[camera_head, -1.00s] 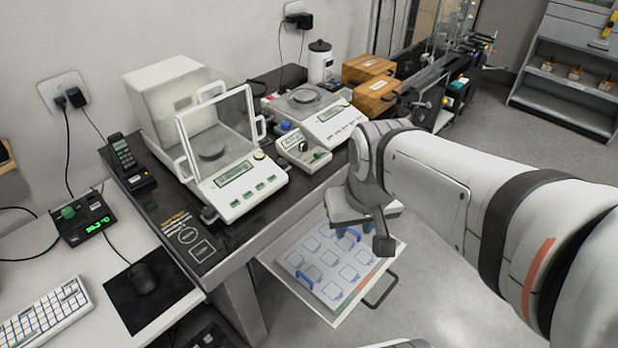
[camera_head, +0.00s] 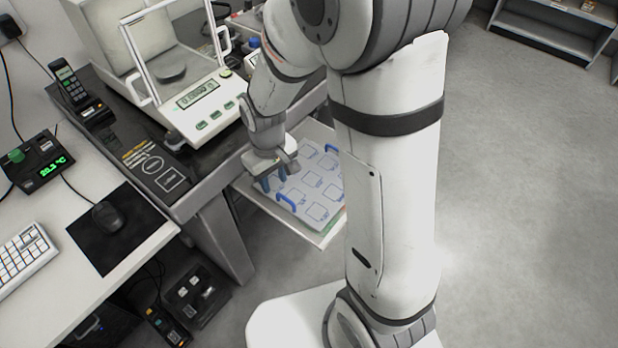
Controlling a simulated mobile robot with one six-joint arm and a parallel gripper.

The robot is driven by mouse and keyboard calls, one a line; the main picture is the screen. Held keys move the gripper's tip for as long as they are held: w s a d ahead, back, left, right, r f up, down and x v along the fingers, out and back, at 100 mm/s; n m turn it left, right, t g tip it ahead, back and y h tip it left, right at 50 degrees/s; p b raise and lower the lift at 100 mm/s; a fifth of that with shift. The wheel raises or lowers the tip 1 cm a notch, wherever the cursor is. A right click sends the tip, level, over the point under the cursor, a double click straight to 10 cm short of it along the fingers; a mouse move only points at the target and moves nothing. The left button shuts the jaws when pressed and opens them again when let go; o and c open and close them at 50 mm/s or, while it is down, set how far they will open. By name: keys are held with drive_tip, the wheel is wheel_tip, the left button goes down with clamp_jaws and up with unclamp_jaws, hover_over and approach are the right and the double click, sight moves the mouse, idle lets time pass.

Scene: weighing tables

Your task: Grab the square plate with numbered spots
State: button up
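The square plate (camera_head: 318,190) is pale with several outlined, numbered spots and blue handles. It lies flat in the pulled-out drawer or tray (camera_head: 246,187) below the weighing table. One blue handle (camera_head: 286,200) shows at the plate's near left edge, and another shows at its far side. My gripper (camera_head: 272,184) points down over the plate's left part, with its bluish fingers apart. Nothing shows between the fingers. Whether the fingertips touch the plate is too small to tell. My arm hides the plate's right side.
The weighing table (camera_head: 213,190) stands just left of my gripper, with a glass-doored balance (camera_head: 205,112) close to my forearm. A desk with a keyboard (camera_head: 22,256) and mouse (camera_head: 108,215) is at left. The floor at right is clear.

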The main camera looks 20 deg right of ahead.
drive_tip(key=f, duration=0.5)
drive_tip(key=shift+s+d+f+b, duration=0.15)
drive_tip(key=shift+s+f+b, duration=0.05)
drive_tip(key=shift+f+b, duration=0.2)
drive_tip(key=shift+c, duration=0.5)
clamp_jaws()
drive_tip(key=shift+r, duration=0.1)
idle(0.4)
